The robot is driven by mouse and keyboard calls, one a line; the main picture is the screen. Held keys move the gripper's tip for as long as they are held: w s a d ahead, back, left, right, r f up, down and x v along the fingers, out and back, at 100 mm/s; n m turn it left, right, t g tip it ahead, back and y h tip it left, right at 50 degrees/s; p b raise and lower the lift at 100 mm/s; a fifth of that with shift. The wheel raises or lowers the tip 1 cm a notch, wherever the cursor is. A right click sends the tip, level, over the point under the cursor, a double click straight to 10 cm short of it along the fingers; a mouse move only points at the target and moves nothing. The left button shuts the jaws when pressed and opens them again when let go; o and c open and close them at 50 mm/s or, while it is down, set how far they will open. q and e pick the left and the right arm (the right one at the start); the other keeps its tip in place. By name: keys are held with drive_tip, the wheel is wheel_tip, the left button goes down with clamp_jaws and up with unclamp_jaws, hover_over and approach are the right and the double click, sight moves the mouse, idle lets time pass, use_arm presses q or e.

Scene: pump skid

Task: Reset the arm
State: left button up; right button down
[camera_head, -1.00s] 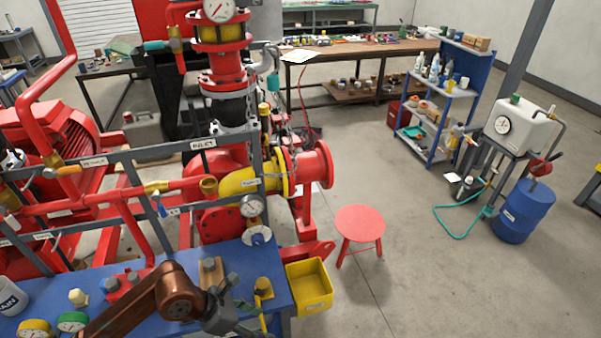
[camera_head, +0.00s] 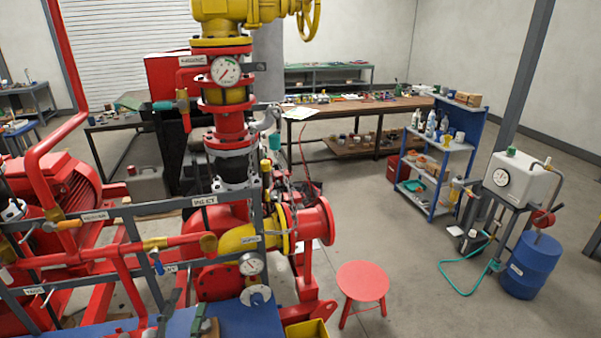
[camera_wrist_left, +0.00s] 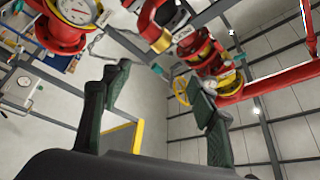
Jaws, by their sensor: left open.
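My left gripper (camera_head: 184,312) shows only in part at the bottom edge of the head view, in front of the blue bench top (camera_head: 240,318). In the left wrist view its two dark fingers (camera_wrist_left: 163,82) stand wide apart with nothing between them. That view looks upward, past the fingers, at red piping and the ceiling. My right gripper is in neither view.
The red and grey pump skid with its pressure gauge (camera_head: 225,70) and grey rail stands close ahead. A yellow bin (camera_head: 307,330) is at the bench's right end. A red stool (camera_head: 362,282) stands on the floor, with open floor around it. A blue drum (camera_head: 530,265) is at right.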

use_arm(q)
drive_tip(key=s+a+f+n+g+y, duration=0.2)
drive_tip(key=s+a+f+n+g, duration=0.15)
drive_tip(key=f, duration=0.55)
drive_tip(key=s+a+f+n+g+y, duration=0.2)
drive_tip(key=s+a+f+n+g, duration=0.15)
drive_tip(key=f, duration=0.45)
drive_tip(key=s+a+f+n+g+y, duration=0.25)
drive_tip(key=a+f+n, duration=0.2)
drive_tip(key=f, duration=0.45)
drive_tip(key=s+d+f+n+g+h, duration=0.25)
drive_tip(key=s+f+g, duration=0.55)
drive_tip(key=s+f, duration=0.7)
drive_tip(key=s+d+f+m+h, duration=0.1)
drive_tip(key=s+f, duration=0.1)
drive_tip(key=f, duration=1.1)
drive_tip(key=s+d+f, duration=0.1)
drive_tip(key=s+f, duration=0.1)
drive_tip(key=f, duration=1.2)
drive_tip(key=s+f+g, duration=0.2)
drive_tip(key=s+f, duration=1.6)
drive_tip(key=s, duration=0.1)
drive_tip(key=shift+s+d+m, duration=0.15)
drive_tip(key=shift+s+m, duration=0.1)
drive_tip(key=shift+m, duration=0.15)
